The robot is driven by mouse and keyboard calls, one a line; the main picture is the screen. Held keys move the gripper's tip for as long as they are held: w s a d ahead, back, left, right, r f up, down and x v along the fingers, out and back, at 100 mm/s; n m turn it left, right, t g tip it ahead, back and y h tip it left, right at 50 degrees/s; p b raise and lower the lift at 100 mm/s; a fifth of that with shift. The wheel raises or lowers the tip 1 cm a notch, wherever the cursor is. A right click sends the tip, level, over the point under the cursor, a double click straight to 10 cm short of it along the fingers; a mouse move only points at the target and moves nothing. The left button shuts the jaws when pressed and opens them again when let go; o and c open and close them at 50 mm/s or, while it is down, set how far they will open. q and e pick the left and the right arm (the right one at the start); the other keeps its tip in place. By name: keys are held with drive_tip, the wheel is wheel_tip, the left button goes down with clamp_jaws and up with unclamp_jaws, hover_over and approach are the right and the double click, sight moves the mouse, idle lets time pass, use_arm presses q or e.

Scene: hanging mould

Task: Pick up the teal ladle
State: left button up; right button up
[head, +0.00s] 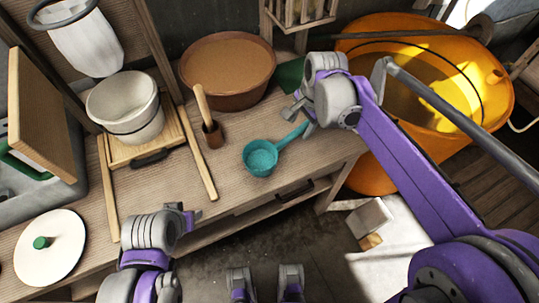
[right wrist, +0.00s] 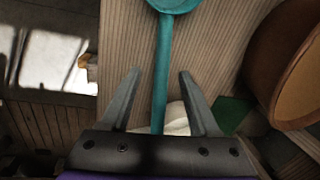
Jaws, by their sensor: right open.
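The teal ladle (head: 260,158) lies on the wooden bench, its cup toward the front and its handle pointing back right to my right gripper (head: 304,114). In the right wrist view the ladle handle (right wrist: 161,75) runs between the two spread fingers of my right gripper (right wrist: 159,74), with a gap on each side. The ladle's cup is cut off at the top of that view. My left gripper (head: 189,213) is over the bench's front edge, away from the ladle; its finger opening is not clear.
A brown basin (head: 228,90) stands behind the ladle, and a small brown cup (head: 213,138) with a wooden tool is to its left. A dark green item (head: 290,75) lies by the basin. A large orange tub (head: 490,90) stands right of the bench. A white pot (head: 125,100) sits at left.

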drive_tip(key=f, duration=0.2)
drive_tip(key=w+f, duration=0.1)
drive_tip(key=f, duration=0.2)
drive_tip(key=a+f, duration=0.1)
drive_tip(key=f, duration=0.2)
drive_tip(key=shift+w+a+f+b, duration=0.1)
drive_tip(key=shift+w+f+b, duration=0.15)
drive_tip(key=shift+b, duration=0.1)
clamp_jaws()
